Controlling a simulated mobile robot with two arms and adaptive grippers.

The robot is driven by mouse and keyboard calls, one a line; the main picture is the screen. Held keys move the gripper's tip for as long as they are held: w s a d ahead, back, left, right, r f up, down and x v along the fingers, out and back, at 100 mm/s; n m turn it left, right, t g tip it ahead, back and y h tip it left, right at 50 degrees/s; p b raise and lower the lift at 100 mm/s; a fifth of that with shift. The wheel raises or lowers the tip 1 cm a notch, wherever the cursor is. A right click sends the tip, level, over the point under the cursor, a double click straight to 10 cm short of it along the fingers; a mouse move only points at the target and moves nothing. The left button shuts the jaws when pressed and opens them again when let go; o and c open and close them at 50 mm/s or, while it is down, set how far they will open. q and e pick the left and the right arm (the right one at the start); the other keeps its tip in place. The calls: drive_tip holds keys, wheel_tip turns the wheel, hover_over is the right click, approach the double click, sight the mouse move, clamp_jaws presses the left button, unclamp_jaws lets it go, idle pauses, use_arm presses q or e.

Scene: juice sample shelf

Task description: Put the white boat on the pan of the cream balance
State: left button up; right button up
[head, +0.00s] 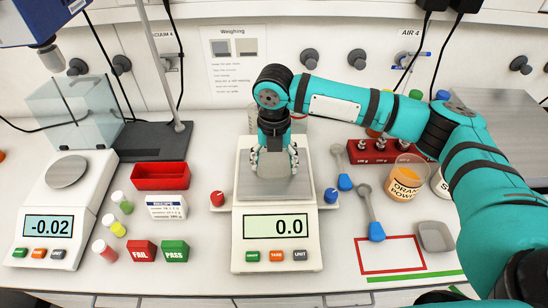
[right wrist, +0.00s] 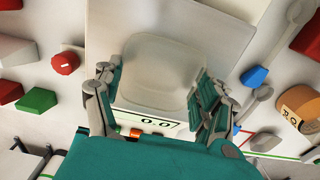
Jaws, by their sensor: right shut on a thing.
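The cream balance (head: 242,215) stands at the middle of the bench with a square grey pan (head: 250,190). Its display reads 0.0. My right gripper (head: 274,163) points down over the pan. In the right wrist view my right gripper (right wrist: 155,100) is shut on the white boat (right wrist: 160,72), a pale shallow dish held between its fingers above the pan. In the head view the gripper largely hides the boat. I cannot tell whether the boat touches the pan. My left gripper is not in view.
Red and blue knobs (head: 217,198) (head: 331,195) flank the balance. Another balance (head: 88,206) reading -0.02 stands left. A grey boat (head: 435,237) lies right of a red-outlined area (head: 390,270). Spoons, an orange powder jar (head: 405,180) and a red weight rack (head: 370,155) stand right.

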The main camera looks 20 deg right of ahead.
sight(274, 169)
drive_tip(key=shift+f, duration=0.1)
drive_tip(key=o, duration=1)
drive_tip(key=shift+c, duration=0.2)
wheel_tip(274, 169, up, 12)
drive_tip(key=b, duration=0.2)
drive_tip(key=shift+b, duration=0.3)
